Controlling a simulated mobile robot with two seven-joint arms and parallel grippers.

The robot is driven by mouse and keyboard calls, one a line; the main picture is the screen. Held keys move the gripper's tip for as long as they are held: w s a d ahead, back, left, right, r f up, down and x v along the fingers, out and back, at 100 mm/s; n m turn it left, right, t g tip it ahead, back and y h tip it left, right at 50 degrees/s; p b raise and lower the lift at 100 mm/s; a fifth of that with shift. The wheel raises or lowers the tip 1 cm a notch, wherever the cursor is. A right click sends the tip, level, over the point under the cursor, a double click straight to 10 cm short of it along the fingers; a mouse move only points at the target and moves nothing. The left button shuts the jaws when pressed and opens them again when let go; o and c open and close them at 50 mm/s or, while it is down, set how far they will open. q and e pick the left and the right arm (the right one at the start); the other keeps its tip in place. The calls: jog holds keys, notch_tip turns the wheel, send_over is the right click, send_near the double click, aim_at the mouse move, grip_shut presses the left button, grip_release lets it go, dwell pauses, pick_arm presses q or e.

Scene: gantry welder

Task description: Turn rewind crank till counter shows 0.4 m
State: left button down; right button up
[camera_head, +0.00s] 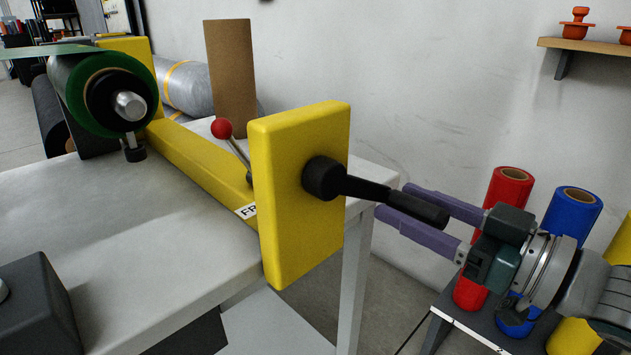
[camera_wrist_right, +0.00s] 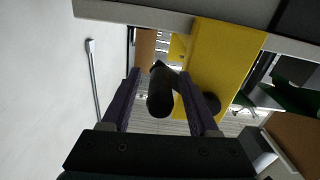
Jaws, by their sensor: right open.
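The black rewind crank (camera_head: 375,190) sticks out to the right from the yellow end plate (camera_head: 300,190), with its handle grip (camera_head: 418,208) pointing right and slightly down. My right gripper (camera_head: 390,203) is open, with its purple fingers around the handle. In the right wrist view the handle (camera_wrist_right: 160,95) shows between the two fingers (camera_wrist_right: 160,90), with gaps at its sides. I cannot tell if a finger touches it. The counter's reading does not show in either view. My left gripper is not in view.
A lever with a red knob (camera_head: 222,128) stands behind the yellow plate. A green roll (camera_head: 85,90) sits at the far left of the grey table (camera_head: 110,240). Red (camera_head: 508,190) and blue (camera_head: 572,215) rolls stand beyond my right gripper. A pale wall is behind.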

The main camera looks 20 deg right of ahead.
grip_shut()
dwell(0.5)
dwell(0.9)
